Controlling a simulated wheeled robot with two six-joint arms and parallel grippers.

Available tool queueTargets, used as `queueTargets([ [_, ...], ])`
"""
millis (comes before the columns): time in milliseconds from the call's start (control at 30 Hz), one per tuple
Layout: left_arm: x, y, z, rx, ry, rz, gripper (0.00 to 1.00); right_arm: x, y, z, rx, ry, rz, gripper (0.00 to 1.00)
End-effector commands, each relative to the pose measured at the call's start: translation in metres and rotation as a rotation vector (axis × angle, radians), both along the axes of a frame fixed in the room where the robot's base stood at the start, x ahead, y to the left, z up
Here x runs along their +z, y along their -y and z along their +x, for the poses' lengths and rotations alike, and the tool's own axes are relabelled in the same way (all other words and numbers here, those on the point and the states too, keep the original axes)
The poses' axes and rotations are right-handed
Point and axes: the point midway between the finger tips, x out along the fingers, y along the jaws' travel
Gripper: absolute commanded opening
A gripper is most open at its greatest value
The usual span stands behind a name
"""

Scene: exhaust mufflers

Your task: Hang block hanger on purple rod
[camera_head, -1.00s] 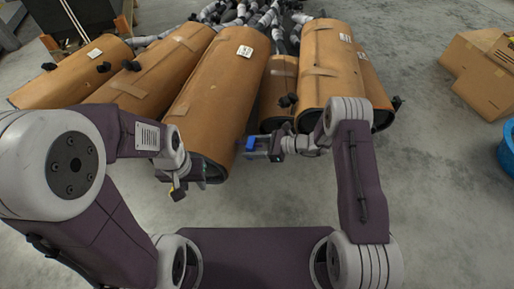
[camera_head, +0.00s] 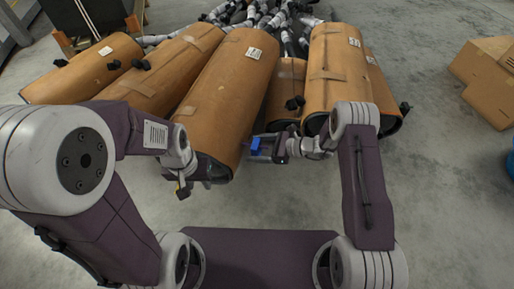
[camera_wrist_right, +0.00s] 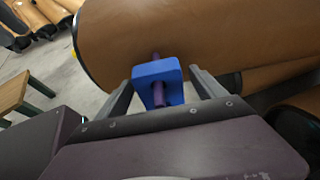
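The blue block hanger (camera_wrist_right: 147,86) shows in the right wrist view with the purple rod (camera_wrist_right: 159,93) passing through it. The rod shows above the block and sticks out of its near face. An orange-brown muffler (camera_wrist_right: 230,35) lies behind them. My right gripper (camera_wrist_right: 166,78) has its fingers spread on either side of the block, with a visible gap on the right. In the head view the block (camera_head: 256,145) is beside the lower end of the middle muffler (camera_head: 228,85), in front of my right gripper (camera_head: 268,148). My left gripper (camera_head: 184,186) is near that muffler's lower left end; its fingers are unclear.
Several other orange-brown mufflers (camera_head: 332,70) lie side by side, with grey and white pipes (camera_head: 262,18) behind. Cardboard boxes (camera_head: 488,80) stand at the right. A blue round object (camera_head: 511,164) shows at the right edge. Floor at the lower right is clear.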

Motion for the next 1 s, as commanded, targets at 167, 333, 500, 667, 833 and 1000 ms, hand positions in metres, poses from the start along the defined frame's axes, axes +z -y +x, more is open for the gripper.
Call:
queueTargets([
  [167,0.003,0.0,0.0,0.0,0.0,0.0,0.36,0.002,0.002,0.0,-0.001,-0.001,0.0,0.8],
  [333,0.027,0.0,0.0,0.0,0.0,0.0,0.36,0.02,0.03,-0.006,-0.006,-0.001,-0.001,0.8],
  [500,0.045,0.0,0.0,0.0,0.0,0.0,0.36,0.032,0.063,-0.014,-0.004,0.0,0.0,0.8],
  [667,0.051,0.0,0.0,0.0,0.0,0.0,0.36,0.036,0.079,-0.019,-0.002,0.0,0.0,0.8],
  [833,0.05,0.0,0.0,0.0,0.0,0.0,0.36,0.035,0.082,-0.02,0.0,0.0,0.0,0.8],
  [1000,0.05,0.0,0.0,0.0,0.0,0.0,0.36,0.034,0.082,-0.02,0.0,0.0,0.0,0.8],
])
